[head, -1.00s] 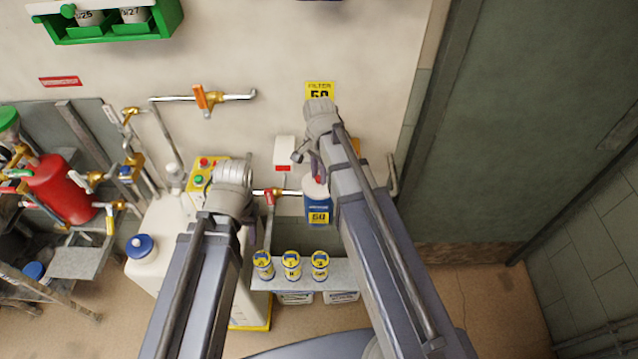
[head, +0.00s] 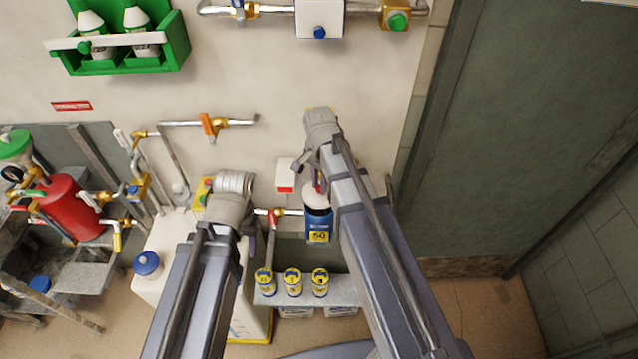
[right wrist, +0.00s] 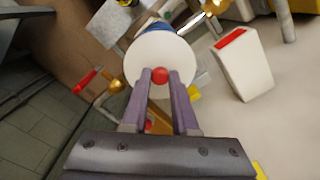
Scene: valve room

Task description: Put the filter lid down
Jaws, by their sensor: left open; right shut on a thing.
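The filter lid (right wrist: 160,60) is a white disc with a red knob (right wrist: 160,74) in the right wrist view. My right gripper (right wrist: 160,80) is shut on that knob. In the head view the lid (head: 316,196) shows at the top of a blue filter housing (head: 317,226) marked 50, partly covered by my right arm. A bit of blue shows behind the disc in the right wrist view. I cannot tell whether lid and housing touch. My left wrist (head: 232,195) is left of the housing; its gripper is open, with its fingers mostly hidden and nothing seen in them.
A grey shelf (head: 345,288) below the housing holds several yellow-labelled containers (head: 292,283). A red-handled pipe valve (head: 272,216) is just left of the housing. A white box with a red stripe (head: 285,174) is on the wall. A white tank (head: 165,275) stands left.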

